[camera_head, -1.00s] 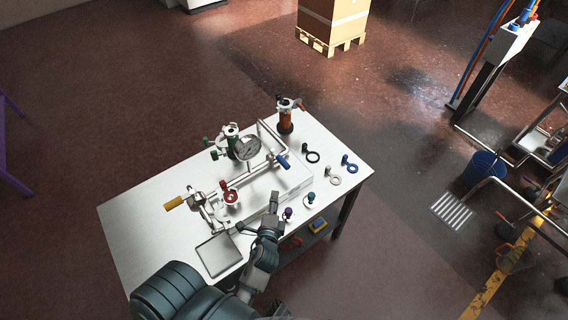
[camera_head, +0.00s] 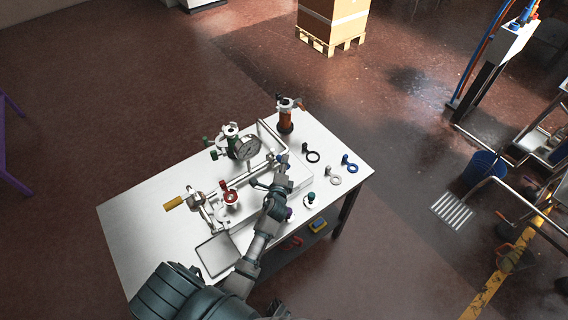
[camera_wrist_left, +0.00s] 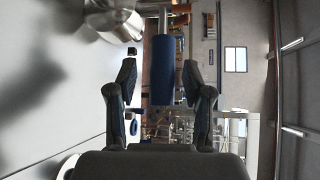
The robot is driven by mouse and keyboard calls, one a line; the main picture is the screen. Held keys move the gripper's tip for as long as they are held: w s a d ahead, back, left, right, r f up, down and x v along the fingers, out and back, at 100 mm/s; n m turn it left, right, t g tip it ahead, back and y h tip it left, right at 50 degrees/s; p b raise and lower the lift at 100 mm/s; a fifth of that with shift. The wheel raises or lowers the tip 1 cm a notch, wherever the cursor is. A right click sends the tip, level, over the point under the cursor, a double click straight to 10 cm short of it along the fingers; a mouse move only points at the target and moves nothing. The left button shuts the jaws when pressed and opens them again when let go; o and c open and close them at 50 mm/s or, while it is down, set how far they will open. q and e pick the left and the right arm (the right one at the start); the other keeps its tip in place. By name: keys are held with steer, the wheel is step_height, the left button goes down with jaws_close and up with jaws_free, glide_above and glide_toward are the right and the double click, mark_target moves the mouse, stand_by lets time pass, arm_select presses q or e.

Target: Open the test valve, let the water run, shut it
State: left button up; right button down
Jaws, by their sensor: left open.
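A pipe rig stands on the white table (camera_head: 135,215). It carries a blue handle (camera_head: 283,159) at its right end, a yellow handle (camera_head: 174,203) at its left end, a red valve handle (camera_head: 229,195) between them and a round gauge (camera_head: 246,148). My left gripper (camera_head: 276,178) is open close to the blue handle. In the left wrist view, the blue handle (camera_wrist_left: 162,70) shows upright between the spread fingers of my left gripper (camera_wrist_left: 160,80). I cannot tell whether they touch it. No running water can be made out. My right gripper is not in view.
A shallow metal tray (camera_head: 217,256) lies at the table's front. An orange cylinder (camera_head: 286,121) stands at the back corner. Several tagged rings, one blue (camera_head: 351,168), lie on the right side. A blue bucket (camera_head: 485,166) and a floor drain (camera_head: 452,211) are off the table.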

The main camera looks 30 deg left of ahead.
arm_select(q)
steer(key=shift+w+a, duration=0.2)
steer(key=shift+w, duration=0.25)
steer(key=shift+c, duration=0.3)
steer(key=c, duration=0.8)
steer(key=shift+f, duration=0.1)
jaws_close()
